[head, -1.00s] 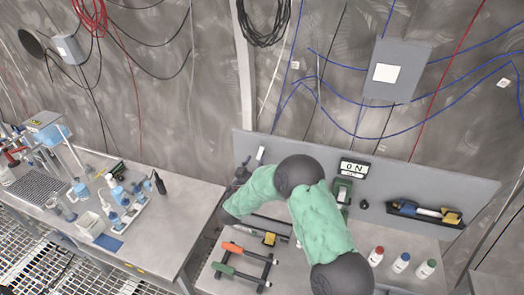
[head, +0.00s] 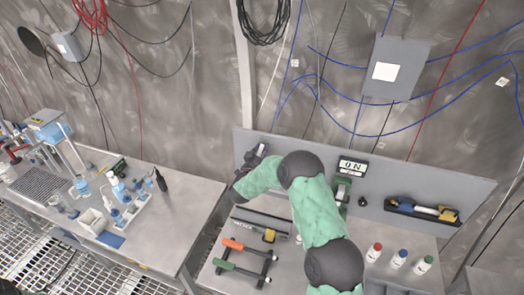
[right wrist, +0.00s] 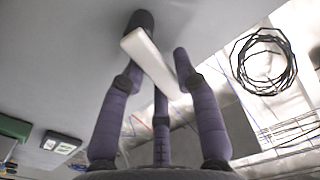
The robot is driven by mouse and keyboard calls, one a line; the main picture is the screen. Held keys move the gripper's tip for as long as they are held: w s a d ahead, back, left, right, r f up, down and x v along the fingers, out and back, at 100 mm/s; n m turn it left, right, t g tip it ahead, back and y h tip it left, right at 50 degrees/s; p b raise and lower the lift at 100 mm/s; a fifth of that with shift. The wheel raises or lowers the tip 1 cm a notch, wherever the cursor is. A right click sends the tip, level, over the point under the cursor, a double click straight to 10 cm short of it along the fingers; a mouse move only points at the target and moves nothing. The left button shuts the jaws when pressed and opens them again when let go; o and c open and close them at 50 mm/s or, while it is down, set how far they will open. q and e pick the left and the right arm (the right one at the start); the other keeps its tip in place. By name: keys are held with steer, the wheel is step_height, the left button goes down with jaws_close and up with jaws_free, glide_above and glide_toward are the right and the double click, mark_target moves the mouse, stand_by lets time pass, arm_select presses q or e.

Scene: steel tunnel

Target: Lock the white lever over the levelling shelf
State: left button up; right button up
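The white lever (right wrist: 150,62) is on the upright grey panel and shows as a slanted white bar in the right wrist view. In the head view it is largely hidden by my right gripper (head: 254,158), at the panel's left end. My right gripper's purple fingers (right wrist: 161,45) are around the lever, one on each side and one beneath its lower end. Whether they press on it I cannot tell. A black wall shelf (head: 425,215) holding a yellow and blue tool is on the panel's right part; I cannot tell if it is the levelling shelf. My left gripper is not in view.
An ON sign (head: 353,167) and a green device (head: 341,188) are on the panel right of my arm. Below are a grey tray (head: 246,225), a rack with orange and green handled tools (head: 243,255) and several bottles (head: 398,260). A lab bench (head: 160,232) stands left.

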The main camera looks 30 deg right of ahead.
jaws_close()
steer(key=shift+w+a+n+b, duration=0.25)
steer(key=shift+n+b, duration=0.3)
steer(key=shift+n, duration=0.35)
steer(key=shift+w+a+r+n, duration=0.1)
steer(key=shift+w+r+n, duration=0.1)
steer(key=shift+n, duration=0.5)
steer(key=o, duration=0.8)
jaws_free()
steer(key=shift+c, duration=0.2)
steer(key=shift+s, duration=0.1)
steer(key=v, duration=1.2)
steer(key=shift+f, duration=0.15)
